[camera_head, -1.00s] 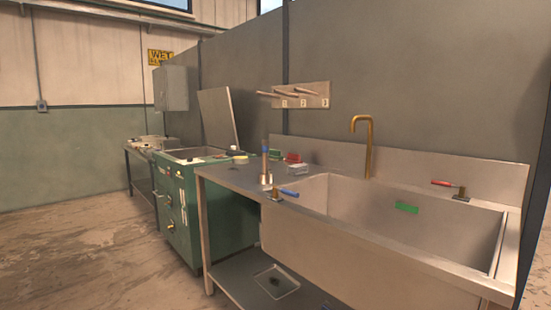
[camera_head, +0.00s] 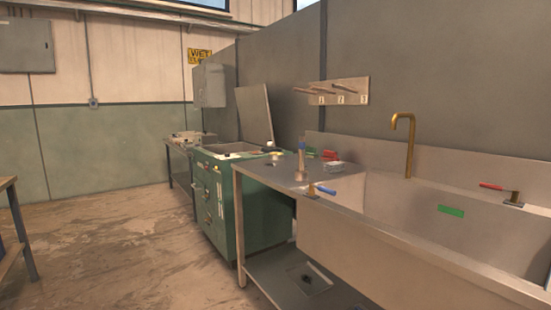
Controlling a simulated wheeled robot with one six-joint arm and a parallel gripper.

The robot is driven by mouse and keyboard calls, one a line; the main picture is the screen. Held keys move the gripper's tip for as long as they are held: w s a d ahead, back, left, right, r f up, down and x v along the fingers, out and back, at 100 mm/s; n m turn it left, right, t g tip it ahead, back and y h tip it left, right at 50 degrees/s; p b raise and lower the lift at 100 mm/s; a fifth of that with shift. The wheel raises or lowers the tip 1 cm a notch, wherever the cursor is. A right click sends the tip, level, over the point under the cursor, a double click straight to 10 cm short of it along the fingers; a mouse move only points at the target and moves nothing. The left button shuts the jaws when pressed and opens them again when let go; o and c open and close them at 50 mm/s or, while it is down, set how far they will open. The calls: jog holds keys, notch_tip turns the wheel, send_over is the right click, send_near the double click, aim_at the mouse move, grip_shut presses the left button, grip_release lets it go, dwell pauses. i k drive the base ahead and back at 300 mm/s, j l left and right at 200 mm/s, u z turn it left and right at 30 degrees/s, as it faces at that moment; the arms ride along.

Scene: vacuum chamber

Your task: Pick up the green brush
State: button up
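A small green item (camera_head: 312,150), perhaps the green brush, lies at the back of the steel counter beside the sink; it is too small to make out its shape. A red item (camera_head: 329,154) is just right of it. A flat green rectangle (camera_head: 451,211) shows on the inside wall of the sink; I cannot tell if it is a label or a loose thing.
The steel sink (camera_head: 360,222) with a brass tap (camera_head: 409,140) stands at right. A blue-handled valve (camera_head: 320,190) is at its near corner. A green cabinet (camera_head: 222,205) stands beyond. A table (camera_head: 14,225) edges in at left. The floor between is clear.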

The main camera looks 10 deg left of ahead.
aim_at(311, 153)
jog(key=i+j+u, duration=0.2)
jog(key=i+u, duration=0.15)
jog(key=i+j+u, duration=0.1)
jog(key=i+u, duration=0.2)
jog(key=i, duration=0.2)
jog(key=i+u, duration=0.5)
jog(key=i, duration=1.2)
jog(key=i+j+z, duration=0.15)
jog(key=i, duration=1.25)
jog(key=i+l+z, duration=0.1)
jog(key=i+z, duration=0.15)
jog(key=z, duration=0.2)
jog(key=i+z, duration=0.25)
jog(key=z, duration=0.25)
jog(key=i+j+z, duration=0.15)
jog(key=z, duration=0.3)
jog(key=i+z, duration=0.6)
jog(key=z, duration=0.15)
